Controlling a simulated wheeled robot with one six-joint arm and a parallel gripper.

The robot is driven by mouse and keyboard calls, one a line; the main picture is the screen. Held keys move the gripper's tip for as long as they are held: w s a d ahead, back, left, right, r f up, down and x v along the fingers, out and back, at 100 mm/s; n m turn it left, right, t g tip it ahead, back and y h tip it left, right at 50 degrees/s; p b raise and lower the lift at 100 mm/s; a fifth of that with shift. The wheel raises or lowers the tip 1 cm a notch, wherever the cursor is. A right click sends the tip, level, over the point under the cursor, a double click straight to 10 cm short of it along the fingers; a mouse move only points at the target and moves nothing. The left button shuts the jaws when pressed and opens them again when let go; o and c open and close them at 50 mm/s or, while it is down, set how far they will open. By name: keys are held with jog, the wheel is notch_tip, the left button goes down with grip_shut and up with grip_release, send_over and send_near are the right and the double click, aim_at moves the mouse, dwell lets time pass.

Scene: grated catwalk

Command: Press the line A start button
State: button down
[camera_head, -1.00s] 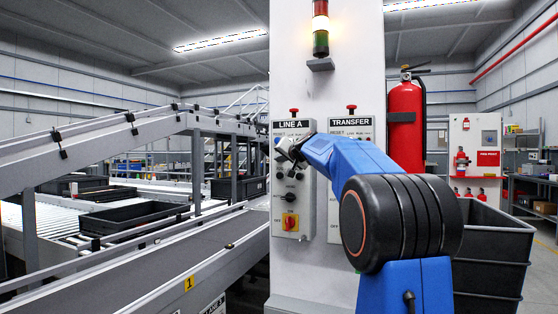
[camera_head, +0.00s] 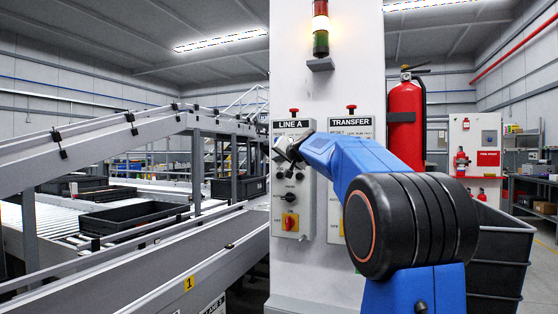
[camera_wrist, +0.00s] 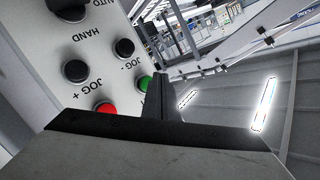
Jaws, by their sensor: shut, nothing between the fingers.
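The LINE A control box (camera_head: 309,225) is a light grey panel on the white column, partly covered by my gripper (camera_head: 281,148) at its upper left. In the wrist view the panel (camera_wrist: 40,125) appears upside down. It shows a green button (camera_wrist: 145,83), a red button (camera_wrist: 105,109), and black buttons marked JOG - (camera_wrist: 124,48) and JOG + (camera_wrist: 76,71). My shut, empty gripper (camera_wrist: 165,65) points up beside the green button and partly covers its right side. I cannot tell whether they touch. No start label is readable.
The TRANSFER box (camera_head: 351,128) is just right of LINE A, mostly behind my arm. A red mushroom button (camera_head: 294,112) tops the LINE A box. A fire extinguisher (camera_head: 403,115) hangs to the right. Conveyor rails (camera_head: 110,150) fill the left; a dark bin (camera_head: 500,250) stands right.

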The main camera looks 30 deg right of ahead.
jog(key=shift+a, duration=0.1)
jog(key=shift+s+a, duration=0.75)
jog(key=shift+a, duration=0.2)
jog(key=shift+s+a, duration=0.75)
jog(key=shift+a, duration=0.2)
jog(key=s+a+f+n+g+y, duration=0.3)
jog(key=s+a+f+n+g, duration=0.2)
jog(key=s+a+f, duration=1.35)
jog(key=s+a+f+n+g, duration=0.1)
jog(key=s+f+n+g, duration=0.1)
jog(key=s+f, duration=1.2)
jog(key=s+a+f+n+g+h, duration=0.1)
jog(key=s+f+g, duration=0.3)
jog(key=s+f, duration=1)
jog(key=s, duration=0.3)
jog(key=shift+s+a+f+n, duration=0.25)
jog(key=shift+s+a+n, duration=0.15)
